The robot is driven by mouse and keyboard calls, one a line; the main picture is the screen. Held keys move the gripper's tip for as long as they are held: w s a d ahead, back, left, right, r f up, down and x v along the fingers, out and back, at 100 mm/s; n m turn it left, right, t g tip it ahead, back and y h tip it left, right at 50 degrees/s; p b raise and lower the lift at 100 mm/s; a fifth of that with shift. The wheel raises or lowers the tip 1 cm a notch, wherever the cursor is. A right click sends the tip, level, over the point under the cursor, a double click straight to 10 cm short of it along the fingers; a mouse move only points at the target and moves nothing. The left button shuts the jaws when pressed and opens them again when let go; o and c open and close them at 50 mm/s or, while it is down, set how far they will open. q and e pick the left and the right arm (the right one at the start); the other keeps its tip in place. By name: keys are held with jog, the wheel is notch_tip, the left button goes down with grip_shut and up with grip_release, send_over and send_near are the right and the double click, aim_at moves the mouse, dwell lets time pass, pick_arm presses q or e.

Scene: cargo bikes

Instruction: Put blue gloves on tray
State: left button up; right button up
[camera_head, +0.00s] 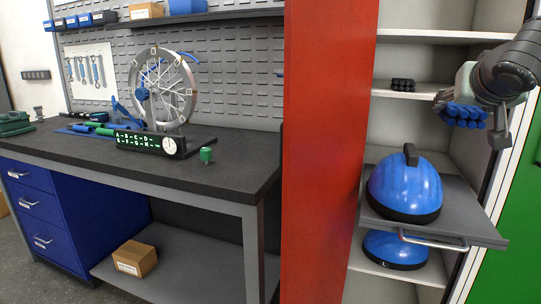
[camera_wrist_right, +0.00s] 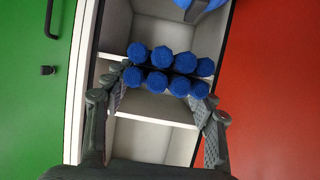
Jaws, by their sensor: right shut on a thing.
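My right gripper (camera_head: 469,119) is at the upper right of the head view, in front of the open cabinet. It is shut on the blue gloves (camera_head: 463,111), which show as a cluster of rounded blue ends. In the right wrist view the gloves (camera_wrist_right: 170,72) sit between the two fingers of the gripper (camera_wrist_right: 165,100). A grey pull-out tray (camera_head: 470,207) with a metal handle sticks out of the cabinet below the gripper. A blue helmet (camera_head: 405,188) with a black top grip stands on it. The gloves are above the tray, apart from it. My left gripper is not in view.
A small black item (camera_head: 402,84) lies on an upper shelf. Another blue dome (camera_head: 395,249) is on the shelf under the tray. A red panel (camera_head: 328,150) and a green door (camera_head: 520,220) flank the cabinet. A workbench (camera_head: 190,165) with a wheel (camera_head: 163,90) stands left.

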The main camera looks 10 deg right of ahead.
jog(key=s+a+f+n+y, duration=0.1)
jog(key=a+f, duration=0.5)
jog(key=a, duration=0.6)
jog(key=s+a+f+n+t+y, duration=0.1)
jog(key=s+a+f, duration=0.3)
jog(key=a, duration=0.8)
jog(key=s+a+f+n+y, duration=0.1)
jog(key=s+a+f, duration=0.1)
jog(key=a+f, duration=0.7)
jog(key=a, duration=0.4)
jog(key=shift+s+t, duration=0.25)
jog(key=shift+t, duration=0.05)
jog(key=shift+d+f, duration=0.1)
jog(key=shift+d, duration=0.1)
